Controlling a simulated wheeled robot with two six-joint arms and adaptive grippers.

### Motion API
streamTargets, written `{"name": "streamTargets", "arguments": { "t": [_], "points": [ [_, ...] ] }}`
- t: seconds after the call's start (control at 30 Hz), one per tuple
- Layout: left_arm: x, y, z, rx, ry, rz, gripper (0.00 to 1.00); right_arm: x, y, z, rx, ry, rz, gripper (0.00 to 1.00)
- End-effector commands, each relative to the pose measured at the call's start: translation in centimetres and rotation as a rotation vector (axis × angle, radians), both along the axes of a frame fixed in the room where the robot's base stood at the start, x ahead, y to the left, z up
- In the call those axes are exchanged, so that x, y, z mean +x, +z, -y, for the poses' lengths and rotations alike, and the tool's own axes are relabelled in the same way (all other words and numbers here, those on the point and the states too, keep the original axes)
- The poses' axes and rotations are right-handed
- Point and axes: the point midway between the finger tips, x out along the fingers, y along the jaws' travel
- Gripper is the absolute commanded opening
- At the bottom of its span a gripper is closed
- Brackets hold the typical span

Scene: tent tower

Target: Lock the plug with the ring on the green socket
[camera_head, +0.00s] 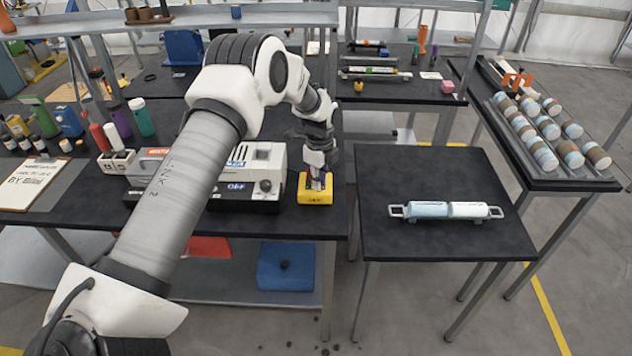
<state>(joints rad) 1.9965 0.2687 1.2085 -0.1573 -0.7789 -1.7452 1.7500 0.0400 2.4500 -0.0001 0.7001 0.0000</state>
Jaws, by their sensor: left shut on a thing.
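My left gripper (319,181) points down at the top of a yellow box (316,197) near the right end of the long black table. It is shut on a small part at the top of that box. The fingers hide most of this part, and I cannot tell whether it is the ring or the plug. I cannot make out a green socket there; the view is too small and my gripper covers the spot. My right gripper is not in view.
A white and black machine (250,175) stands just left of the yellow box. A separate black table (440,235) on the right holds a pale cylinder with end handles (447,210). Several bottles (120,120) and a clipboard (42,182) are at the left. A blue box (286,268) is on the shelf below.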

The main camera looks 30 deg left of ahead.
Motion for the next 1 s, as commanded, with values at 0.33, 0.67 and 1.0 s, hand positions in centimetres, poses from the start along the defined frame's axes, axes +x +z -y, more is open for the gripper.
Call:
{"name": "streamTargets", "arguments": {
  "t": [0.33,0.67,1.0],
  "points": [
    [1.4,-0.5,1.3,-0.001,0.313,-0.005,0.00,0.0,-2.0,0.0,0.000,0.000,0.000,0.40],
    [3.2,-0.5,1.9,-0.001,0.627,-0.005,0.00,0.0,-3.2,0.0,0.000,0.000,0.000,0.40],
    [5.2,-0.5,2.0,-0.001,0.950,-0.004,0.00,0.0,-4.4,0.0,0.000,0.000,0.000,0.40]
  ]
}}
